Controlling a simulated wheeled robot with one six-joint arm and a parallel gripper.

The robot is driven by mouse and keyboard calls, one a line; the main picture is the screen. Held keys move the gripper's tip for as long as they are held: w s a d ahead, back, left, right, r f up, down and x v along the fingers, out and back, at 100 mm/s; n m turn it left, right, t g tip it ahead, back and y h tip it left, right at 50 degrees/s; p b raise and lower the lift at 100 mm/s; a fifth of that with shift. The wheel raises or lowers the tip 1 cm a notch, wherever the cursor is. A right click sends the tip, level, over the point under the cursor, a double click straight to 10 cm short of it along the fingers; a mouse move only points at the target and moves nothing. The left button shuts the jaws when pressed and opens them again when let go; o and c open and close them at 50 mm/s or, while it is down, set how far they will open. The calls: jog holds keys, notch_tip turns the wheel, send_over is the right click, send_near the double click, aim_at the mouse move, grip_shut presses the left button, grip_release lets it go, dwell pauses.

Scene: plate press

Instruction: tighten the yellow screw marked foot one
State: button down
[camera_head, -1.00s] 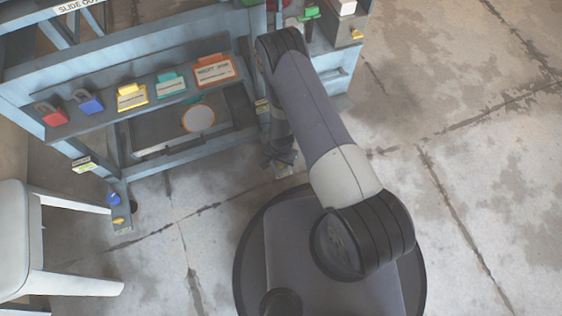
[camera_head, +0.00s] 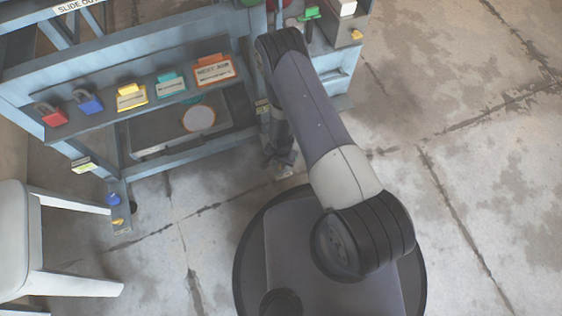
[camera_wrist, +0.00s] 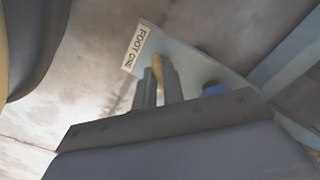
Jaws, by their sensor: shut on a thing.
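The yellow screw (camera_wrist: 158,72) stands on a grey-blue foot plate (camera_wrist: 190,62) whose white label (camera_wrist: 140,47) reads FOOT ONE in the wrist view. My gripper (camera_wrist: 159,80) has its two fingers on either side of the screw and is shut on it. In the head view my gripper (camera_head: 280,158) is low by the press's front leg, below the lower beam. There the screw and its label are hidden behind my arm and gripper.
A blue knob (camera_wrist: 215,89) sits on the same plate, right of my fingers. Another foot with a yellow screw (camera_head: 118,221) and blue knob (camera_head: 113,199) stands at left. A white stool (camera_head: 30,240) is left. Padlocks and tags line a shelf (camera_head: 150,104). Floor at right is clear.

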jog(key=m+b, duration=0.2)
jog(key=m, duration=0.2)
jog(key=shift+f, duration=0.1)
jog(key=shift+m+b, duration=0.9)
jog(key=shift+m, duration=1.5)
jog(key=c, duration=1.5)
grip_release()
jog(key=shift+r, duration=0.2)
notch_tip(320, 180, up, 11)
jog(key=p, duration=0.4)
jog(key=shift+f, duration=0.15)
